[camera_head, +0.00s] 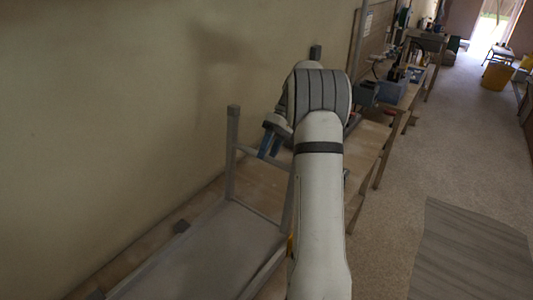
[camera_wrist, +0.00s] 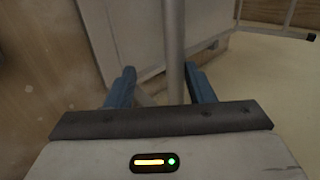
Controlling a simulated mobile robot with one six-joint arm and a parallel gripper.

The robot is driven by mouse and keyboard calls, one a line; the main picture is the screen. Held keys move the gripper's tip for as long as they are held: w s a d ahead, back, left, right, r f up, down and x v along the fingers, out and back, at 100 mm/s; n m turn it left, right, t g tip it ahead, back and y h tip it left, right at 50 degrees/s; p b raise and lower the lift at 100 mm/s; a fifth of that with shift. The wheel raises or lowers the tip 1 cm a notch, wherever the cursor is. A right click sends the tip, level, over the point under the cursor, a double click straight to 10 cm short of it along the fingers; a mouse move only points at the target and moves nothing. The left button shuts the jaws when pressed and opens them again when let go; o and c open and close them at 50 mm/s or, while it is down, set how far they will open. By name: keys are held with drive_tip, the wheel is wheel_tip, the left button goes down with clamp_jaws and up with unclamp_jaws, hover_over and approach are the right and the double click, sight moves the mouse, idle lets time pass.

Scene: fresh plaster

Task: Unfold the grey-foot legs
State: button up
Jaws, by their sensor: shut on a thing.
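A folding table lies with its pale panel (camera_head: 215,250) flat and low beside the wall. One grey tubular leg (camera_head: 231,160) stands upright from its far end, with a crossbar running right from it. Dark grey corner pieces show along the panel's left edge. My gripper (camera_head: 270,145) is right of that upright leg, its blue fingers pointing down; my arm hides part of the frame. In the wrist view, a grey tube (camera_wrist: 174,50) passes between my gripper's blue fingers (camera_wrist: 160,85), closer to the right one. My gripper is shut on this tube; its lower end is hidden.
A wooden workbench (camera_head: 370,135) with tools and a blue-grey box (camera_head: 391,91) runs along the wall beyond my arm. A yellow bin (camera_head: 493,76) stands far off. A grey plank-patterned mat (camera_head: 465,255) lies at right. The floor between is clear.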

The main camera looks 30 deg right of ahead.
drive_tip(key=p+v, duration=0.1)
drive_tip(key=v, duration=0.6)
drive_tip(key=shift+d+p, duration=0.2)
drive_tip(key=shift+p, duration=0.2)
drive_tip(key=shift+r, duration=0.1)
